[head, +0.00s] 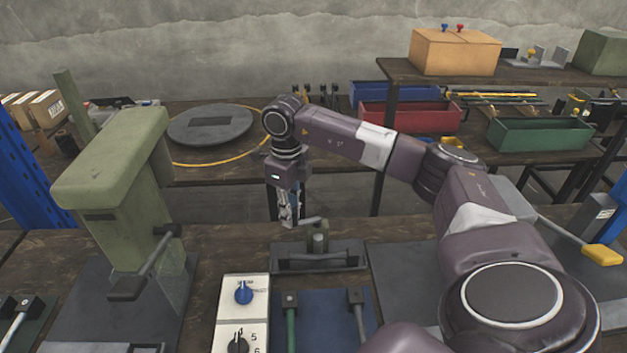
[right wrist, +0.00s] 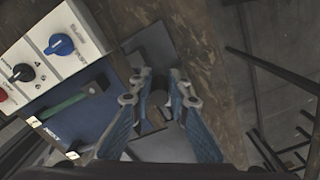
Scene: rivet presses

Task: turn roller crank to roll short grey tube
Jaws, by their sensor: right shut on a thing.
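The roller device (head: 320,262) is a dark grey block on the bench at the middle, with a short upright post and a crank (head: 308,220) on top. A grey bar lies across its front; I cannot tell whether it is the short grey tube. My right gripper (head: 290,221) points down at the left end of the crank and is shut on its handle. In the right wrist view the fingers (right wrist: 160,88) are on both sides of a dark round piece (right wrist: 158,99), with the base plate partly hidden behind them. My left gripper is not in view.
A green press (head: 115,185) stands at the left. A white control box (head: 243,293) with knobs and a blue panel (head: 322,318) with levers lie in front of the roller. A yellow-handled lever (head: 603,254) is at the right. Red, blue and green bins stand behind.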

